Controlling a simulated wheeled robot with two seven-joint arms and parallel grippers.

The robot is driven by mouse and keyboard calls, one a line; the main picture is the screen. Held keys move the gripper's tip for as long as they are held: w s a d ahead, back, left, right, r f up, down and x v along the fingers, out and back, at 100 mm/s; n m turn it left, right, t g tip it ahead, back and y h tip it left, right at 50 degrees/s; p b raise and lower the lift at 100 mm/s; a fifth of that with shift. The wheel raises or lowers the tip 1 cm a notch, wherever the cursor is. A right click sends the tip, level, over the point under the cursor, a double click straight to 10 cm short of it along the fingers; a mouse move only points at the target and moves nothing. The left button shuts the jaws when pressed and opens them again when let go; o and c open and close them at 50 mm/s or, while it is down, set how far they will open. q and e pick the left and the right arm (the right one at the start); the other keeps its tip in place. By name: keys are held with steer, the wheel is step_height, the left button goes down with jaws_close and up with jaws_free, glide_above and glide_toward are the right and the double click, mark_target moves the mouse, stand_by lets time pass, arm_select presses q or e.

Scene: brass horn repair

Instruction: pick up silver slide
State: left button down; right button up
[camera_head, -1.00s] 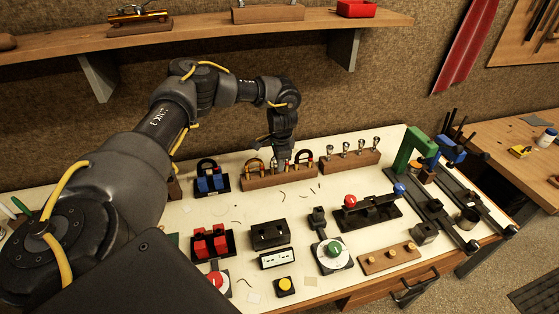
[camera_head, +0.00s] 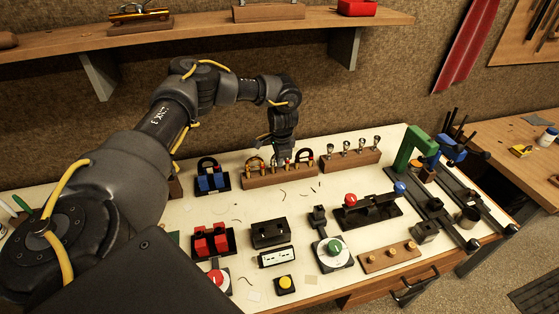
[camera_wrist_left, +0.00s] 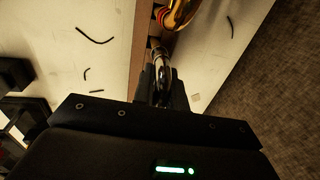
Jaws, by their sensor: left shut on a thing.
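My left gripper (camera_head: 283,158) points down at the long wooden rack at the back of the bench. In the left wrist view its fingers (camera_wrist_left: 161,88) are shut on the silver slide (camera_wrist_left: 161,62), a shiny curved tube. The slide is over the wooden rack (camera_wrist_left: 142,45); I cannot tell whether it still sits in it. In the head view the gripper largely hides the slide. A brass slide (camera_wrist_left: 178,12) with red bands stands close beside it in the same rack (camera_head: 262,182). My right gripper is not in view.
A dark slide (camera_head: 305,155) stands right of the gripper. A second wooden rack (camera_head: 352,162) holds several silver mouthpieces. A blue-blocked fixture (camera_head: 211,180) stands to the left. A green clamp (camera_head: 413,150) stands on the right. Thin dark scraps lie on the pale bench top.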

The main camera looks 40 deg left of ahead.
arm_select(q)
steer(key=shift+w+r, duration=0.1)
steer(key=shift+r, duration=0.2)
step_height(320, 180, up, 2)
steer(key=shift+d+r+b, duration=0.15)
steer(key=shift+b, duration=0.8)
steer(key=w+d+r+b, duration=0.2)
steer(key=w+d+r, duration=0.1)
steer(key=d+r, duration=0.6)
steer(key=d, duration=0.4)
steer(key=shift+d+r, duration=0.2)
steer(key=shift+r, duration=0.2)
steer(key=shift+r, duration=0.15)
steer(key=shift+r+p, duration=2.35)
steer(key=shift+p, duration=0.25)
